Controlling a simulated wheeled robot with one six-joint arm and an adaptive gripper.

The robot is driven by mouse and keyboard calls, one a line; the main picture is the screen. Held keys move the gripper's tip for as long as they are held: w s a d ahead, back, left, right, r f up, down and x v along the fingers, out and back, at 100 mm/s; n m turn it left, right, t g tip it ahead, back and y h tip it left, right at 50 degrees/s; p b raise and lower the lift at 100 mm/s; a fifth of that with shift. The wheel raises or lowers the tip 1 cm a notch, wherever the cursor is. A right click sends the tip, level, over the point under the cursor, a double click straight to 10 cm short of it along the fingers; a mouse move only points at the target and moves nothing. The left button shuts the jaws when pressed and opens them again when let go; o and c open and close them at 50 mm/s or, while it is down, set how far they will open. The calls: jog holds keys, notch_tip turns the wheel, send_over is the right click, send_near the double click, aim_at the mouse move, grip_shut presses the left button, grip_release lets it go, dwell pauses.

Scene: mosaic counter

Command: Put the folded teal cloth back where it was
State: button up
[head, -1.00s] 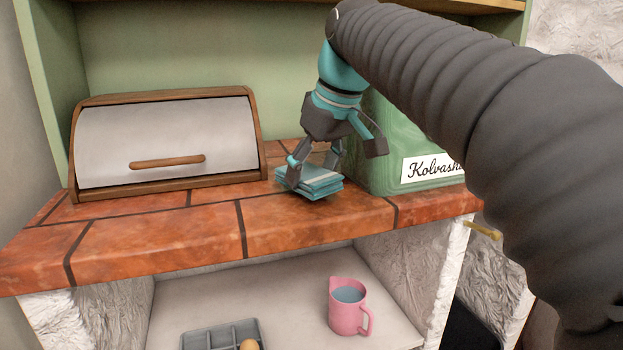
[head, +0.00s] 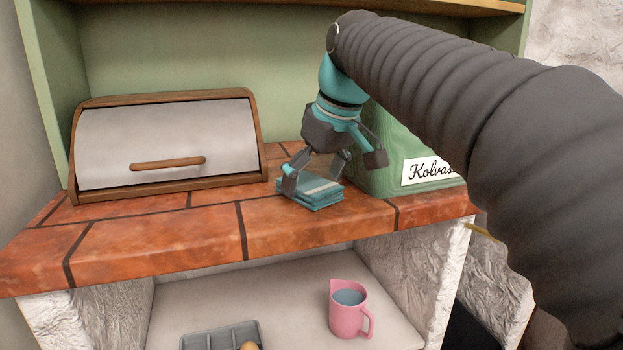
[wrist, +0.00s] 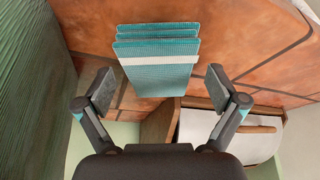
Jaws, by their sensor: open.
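The folded teal cloth (head: 314,193), with a pale stripe, lies on the tiled counter (head: 160,232) between the bread box and the green canister. It also shows in the wrist view (wrist: 158,62), ahead of my fingers. My gripper (head: 316,176) is open, with its fingers just above and around the cloth in the head view. In the wrist view the two fingers (wrist: 168,93) stand wide apart, one to each side of the cloth, and neither visibly grips it.
A bread box (head: 168,142) with a closed lid stands left of the cloth. A green canister (head: 388,165) with a label stands close on the right. On the shelf below are a pink jug (head: 346,312) with liquid and a grey divided tray (head: 222,336). The counter's front left is clear.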

jog(key=p+v, duration=0.1)
jog(key=v, duration=0.6)
jog(key=shift+s+r, duration=0.1)
jog(key=shift+r, duration=0.2)
